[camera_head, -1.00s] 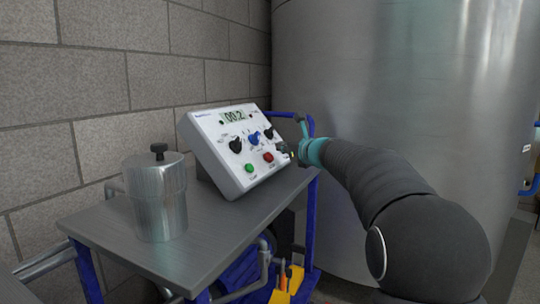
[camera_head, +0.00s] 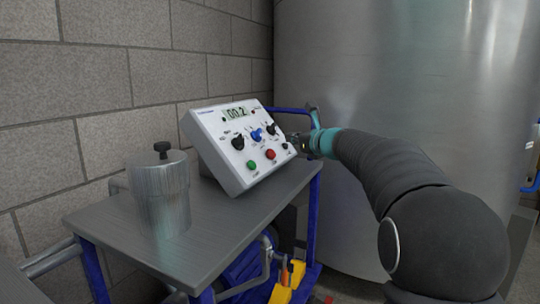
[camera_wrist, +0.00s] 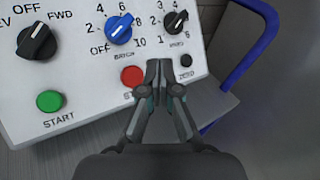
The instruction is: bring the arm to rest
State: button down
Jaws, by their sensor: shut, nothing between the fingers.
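My gripper (camera_wrist: 158,66) is shut and empty in the wrist view, its fingertips together in front of the control panel (camera_wrist: 90,100), right of the red button. In the head view my gripper (camera_head: 303,144) is at the right edge of the white control panel (camera_head: 212,130), at the end of my outstretched arm. I cannot tell whether the fingertips touch the panel. The panel has a display reading 00.2, a blue knob (camera_wrist: 119,29), black knobs (camera_wrist: 37,42), a green START button (camera_wrist: 50,101) and a red button (camera_wrist: 131,76).
The panel stands on a grey cart top (camera_head: 130,240) with a blue frame (camera_head: 313,215). A metal canister (camera_head: 160,195) with a black knob stands at the left. A large steel tank (camera_head: 400,80) is behind my arm, and a block wall (camera_head: 100,90) is at the left.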

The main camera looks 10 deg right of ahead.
jog(key=s+a+f+n+g, duration=0.25)
jog(key=s+n, duration=0.25)
jog(key=s, duration=0.3)
jog(key=s+a+f+n+g+h, duration=0.1)
jog(key=s+a+f+n+g, duration=0.2)
jog(key=s+n, duration=0.45)
jog(key=s+a+f+n+g, duration=0.1)
jog(key=s+a+f+n, duration=0.2)
jog(key=s, duration=0.7)
jog(key=s+d+f+n+g+h, duration=0.1)
jog(key=s+d+f+n+h, duration=0.2)
jog(key=s+f+n, duration=0.3)
jog(key=s+d+f+n+g+h, duration=0.2)
jog(key=s+d+f+n, duration=0.2)
jog(key=s, duration=1.3)
notch_tip(320, 180, down, 6)
jog(key=n, duration=0.3)
jog(key=shift+s+d+f+h, duration=0.15)
jog(key=shift+s+h, duration=0.1)
jog(key=shift+h, duration=0.15)
